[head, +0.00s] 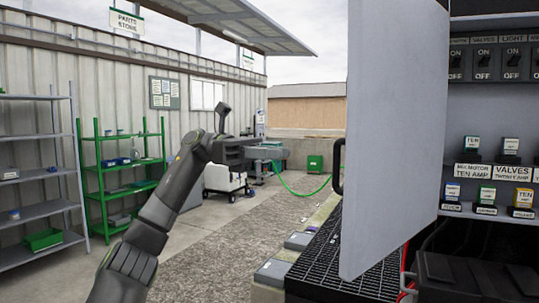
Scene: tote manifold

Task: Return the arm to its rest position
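My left arm rises from the bottom left, bends at about mid-height, and ends in my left gripper (278,153), held out in the air in front of the yard. The gripper is seen small and from the side, and I cannot tell whether its fingers are apart. I see nothing clearly held in it. My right arm and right gripper are not in view.
A grey cabinet door (393,130) stands open at right, its black handle (338,166) facing the arm. Behind it are switches and labelled fuses (487,195). A black grating (345,262) lies below. Green shelves (122,165) and grey shelves (37,170) stand at left.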

